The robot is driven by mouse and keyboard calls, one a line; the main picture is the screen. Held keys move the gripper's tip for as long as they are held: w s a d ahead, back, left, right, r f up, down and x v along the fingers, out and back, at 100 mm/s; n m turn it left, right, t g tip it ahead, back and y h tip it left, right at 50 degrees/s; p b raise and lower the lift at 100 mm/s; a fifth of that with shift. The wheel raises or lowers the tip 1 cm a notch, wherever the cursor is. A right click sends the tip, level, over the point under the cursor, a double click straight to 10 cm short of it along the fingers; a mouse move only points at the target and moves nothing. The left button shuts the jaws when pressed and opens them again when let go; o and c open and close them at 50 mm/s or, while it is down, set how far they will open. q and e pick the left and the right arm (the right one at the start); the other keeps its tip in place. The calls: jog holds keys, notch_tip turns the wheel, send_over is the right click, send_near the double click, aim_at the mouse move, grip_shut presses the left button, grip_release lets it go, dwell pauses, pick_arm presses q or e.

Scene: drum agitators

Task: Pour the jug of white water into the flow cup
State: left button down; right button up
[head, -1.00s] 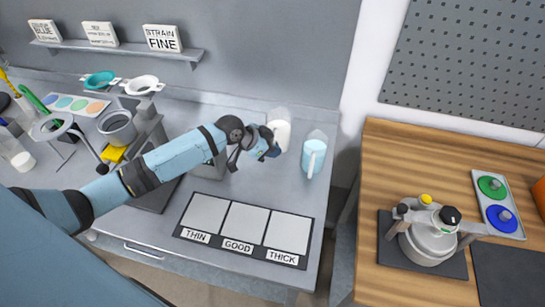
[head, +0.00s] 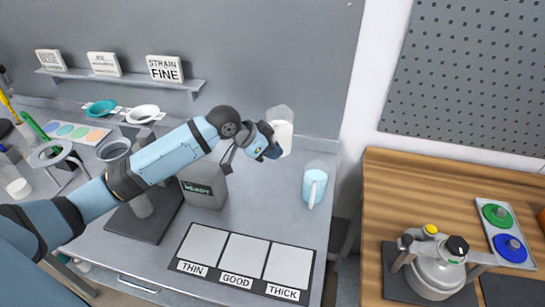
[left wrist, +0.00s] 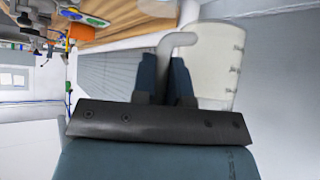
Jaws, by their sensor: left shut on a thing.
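A clear jug of white liquid (head: 283,132) is up above the back right of the grey bench, about upright. My left gripper (head: 270,150) is shut on its handle. In the left wrist view the two dark fingers (left wrist: 167,80) close around the handle, with the pale jug (left wrist: 218,60) beside them. A grey metal cup (head: 114,150), which looks like the flow cup, stands at the left of the bench. My left forearm partly hides its stand. The held jug is well to the right of this cup. My right gripper is not in view.
A jug of light blue liquid (head: 314,186) stands at the bench's right. A grey labelled container (head: 205,188) stands under my forearm. A ring stand (head: 58,153), a teal strainer (head: 99,109) and a white strainer (head: 142,113) are at left. A THIN/GOOD/THICK board (head: 243,258) lies in front.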

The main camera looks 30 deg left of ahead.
pick_arm(q)
jog(key=shift+r, duration=0.8)
